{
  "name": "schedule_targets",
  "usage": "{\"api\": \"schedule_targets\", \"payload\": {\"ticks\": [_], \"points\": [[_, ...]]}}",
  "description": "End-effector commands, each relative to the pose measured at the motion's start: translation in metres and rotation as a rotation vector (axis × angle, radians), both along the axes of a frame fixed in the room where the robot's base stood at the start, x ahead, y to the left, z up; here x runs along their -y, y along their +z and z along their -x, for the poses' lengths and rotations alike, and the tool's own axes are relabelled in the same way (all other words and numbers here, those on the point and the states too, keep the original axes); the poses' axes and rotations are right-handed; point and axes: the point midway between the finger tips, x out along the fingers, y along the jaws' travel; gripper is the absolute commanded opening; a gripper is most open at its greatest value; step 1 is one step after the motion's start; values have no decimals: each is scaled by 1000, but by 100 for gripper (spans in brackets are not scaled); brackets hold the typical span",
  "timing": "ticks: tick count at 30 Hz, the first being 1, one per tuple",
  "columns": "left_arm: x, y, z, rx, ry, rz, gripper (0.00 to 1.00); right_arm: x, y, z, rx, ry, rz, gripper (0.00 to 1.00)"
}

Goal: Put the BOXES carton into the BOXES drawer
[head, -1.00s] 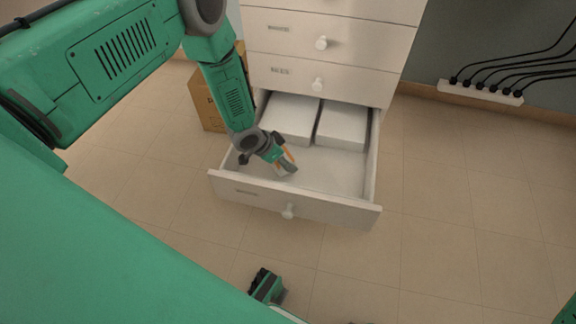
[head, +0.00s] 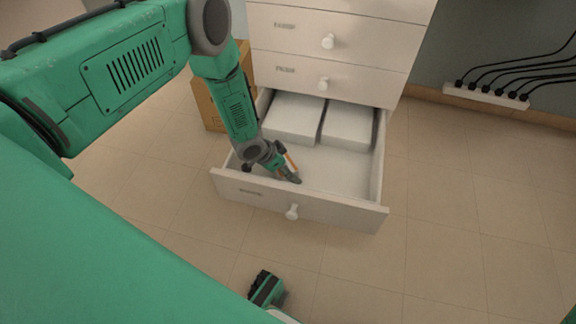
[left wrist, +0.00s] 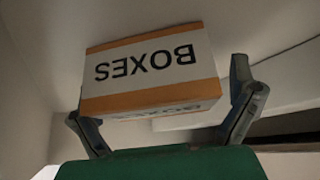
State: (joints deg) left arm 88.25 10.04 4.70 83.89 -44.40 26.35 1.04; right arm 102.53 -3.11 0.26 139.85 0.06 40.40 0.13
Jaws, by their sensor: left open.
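The BOXES carton, white with orange bands, shows in the left wrist view (left wrist: 150,68) with its black lettering upside down. In the head view only a thin orange strip of it (head: 291,160) shows beside my left gripper (head: 289,172). The BOXES drawer (head: 335,212) is the pulled-out bottom drawer. My left gripper is down inside it, near the front panel, with the carton between its fingers. In the left wrist view the gripper (left wrist: 155,89) is open, its fingers at either side of the carton. The carton appears to rest on the drawer floor.
Two white boxes (head: 295,118) (head: 347,124) fill the back of the drawer. The drawer's right front floor is bare. The drawers above are shut. A brown cardboard box (head: 208,105) stands left of the cabinet. A power strip (head: 486,96) lies along the wall.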

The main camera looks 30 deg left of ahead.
Motion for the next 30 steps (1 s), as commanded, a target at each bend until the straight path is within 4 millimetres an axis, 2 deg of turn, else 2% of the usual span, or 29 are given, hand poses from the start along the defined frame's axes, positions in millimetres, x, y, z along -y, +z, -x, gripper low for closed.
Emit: {"api": "schedule_targets", "payload": {"ticks": [5,15,19,24,30], "points": [[-2,12,3,-1,1,-1,100,0,6,0,0,0,0,48],[-23,73,33,1,2,-1,100,0,41,0,0,0,0,48],[-30,91,44,1,2,-1,100,0,50,0,0,0,0,48],[-35,103,52,-1,1,-1,100,0,55,0,0,0,0,48],[-36,105,53,0,1,-1,100,0,55,0,0,0,0,48]]}}
